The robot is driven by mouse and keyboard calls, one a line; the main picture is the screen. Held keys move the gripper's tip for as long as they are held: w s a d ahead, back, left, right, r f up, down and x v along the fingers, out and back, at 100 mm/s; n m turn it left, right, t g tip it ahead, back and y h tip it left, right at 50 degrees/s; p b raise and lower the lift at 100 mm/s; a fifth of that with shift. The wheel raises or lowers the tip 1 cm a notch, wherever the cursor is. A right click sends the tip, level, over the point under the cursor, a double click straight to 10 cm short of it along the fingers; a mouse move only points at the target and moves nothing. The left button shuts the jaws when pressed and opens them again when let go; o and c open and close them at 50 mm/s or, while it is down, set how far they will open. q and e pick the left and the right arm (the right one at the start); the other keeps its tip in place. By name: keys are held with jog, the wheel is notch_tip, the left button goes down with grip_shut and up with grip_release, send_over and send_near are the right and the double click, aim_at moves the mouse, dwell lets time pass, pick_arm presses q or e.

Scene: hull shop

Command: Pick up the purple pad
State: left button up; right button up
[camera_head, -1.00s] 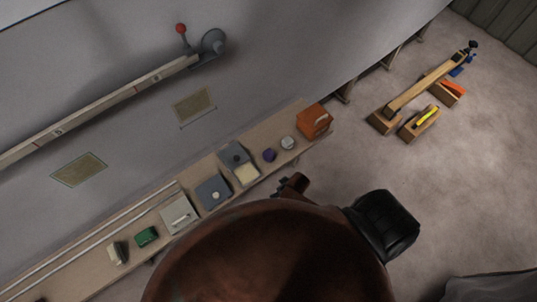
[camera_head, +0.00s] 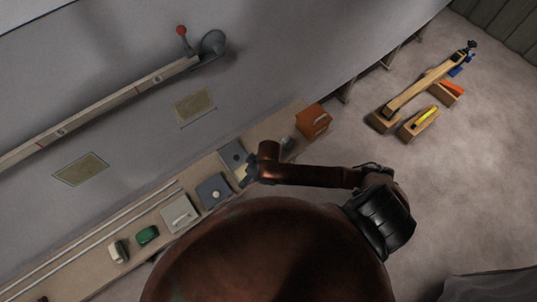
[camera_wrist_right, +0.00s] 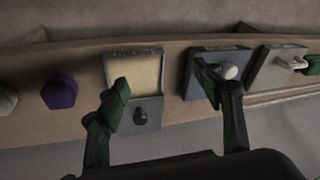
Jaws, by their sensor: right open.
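The purple pad (camera_wrist_right: 59,92) lies on the shelf at the left of the right wrist view, a small many-sided piece. In the head view my right arm hides it. My right gripper (camera_wrist_right: 163,80) is open and empty, its dark green fingers spread over the shelf. The pad is outside the fingers, to their left in the wrist view, with a gap between. In the head view the right gripper (camera_head: 248,172) is small and partly hidden at the arm's end, over the cream-pad box. My left gripper is not in view.
The shelf (camera_head: 92,262) holds a grey box with a cream pad (camera_wrist_right: 134,72), a grey box with a white knob (camera_wrist_right: 228,71), a pale block (camera_wrist_right: 277,66), a white piece (camera_wrist_right: 6,99), an orange box (camera_head: 312,122) and a green block (camera_head: 147,235). Wooden blocks lie on the floor.

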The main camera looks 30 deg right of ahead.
jog(key=shift+m+g+h, duration=0.4)
jog(key=shift+m+h, duration=0.1)
jog(key=shift+h, duration=0.3)
jog(key=w+d, duration=0.1)
jog(key=d, duration=0.1)
jog(key=w+d+f, duration=0.1)
jog(key=d, duration=0.1)
jog(key=w+d, duration=0.2)
jog(key=shift+w+d+f, duration=0.1)
jog(key=shift+d+f, duration=0.05)
jog(key=shift+d, duration=0.1)
jog(key=w+d, duration=0.1)
jog(key=d, duration=0.2)
jog(key=w+d+m, duration=0.1)
jog(key=d, duration=0.2)
jog(key=w+d+m+h, duration=0.1)
jog(key=w+d, duration=0.1)
jog(key=d, duration=0.1)
jog(key=shift+r, duration=0.2)
jog(key=shift+f, duration=0.35)
jog(key=f, duration=0.2)
jog(key=f+b, duration=0.1)
jog(key=f, duration=0.1)
jog(key=w+f, duration=0.1)
jog(key=f, duration=0.1)
jog(key=shift+a+f+b, duration=0.15)
jog(key=shift+f+b, duration=0.2)
jog(key=shift+f, duration=0.05)
jog(key=c, duration=1.2)
